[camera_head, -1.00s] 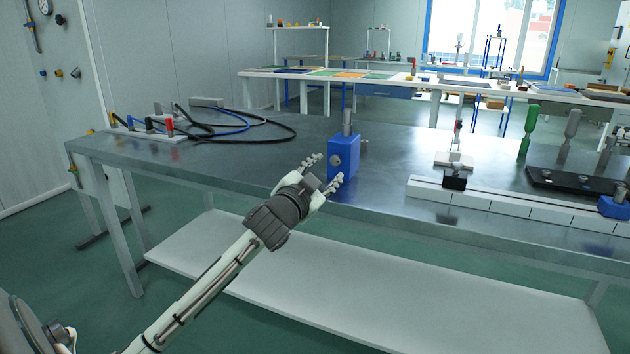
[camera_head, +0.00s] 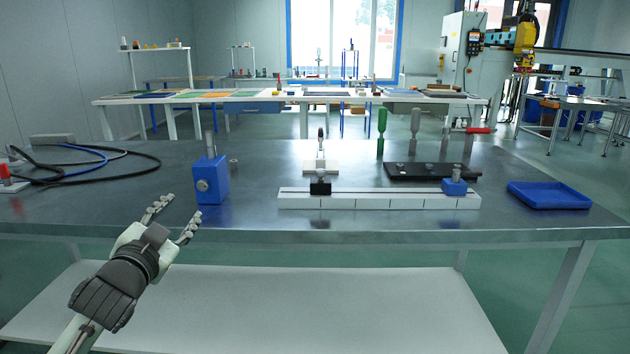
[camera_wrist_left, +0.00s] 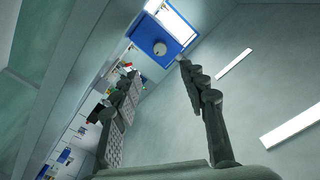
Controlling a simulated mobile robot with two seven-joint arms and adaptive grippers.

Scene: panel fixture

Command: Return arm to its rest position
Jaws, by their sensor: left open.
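My left gripper (camera_head: 174,220) is open and empty in the head view, at the front edge of the metal table. Its fingers point up and to the right. The blue block (camera_head: 211,182) with a round knob and a metal post stands upright on the table just beyond the fingertips, apart from them in the head view. In the left wrist view the two spread fingers (camera_wrist_left: 155,85) have nothing between them, and the blue block (camera_wrist_left: 155,45) shows beyond them at the top. My right gripper is in neither view.
On the metal table (camera_head: 270,220) stand a white rail (camera_head: 380,202) with a blue slider (camera_head: 454,187), a black plate (camera_head: 430,170) with handles, a blue tray (camera_head: 548,195) and black cables (camera_head: 90,165) at left. A white shelf (camera_head: 300,310) lies below. The table's front strip is clear.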

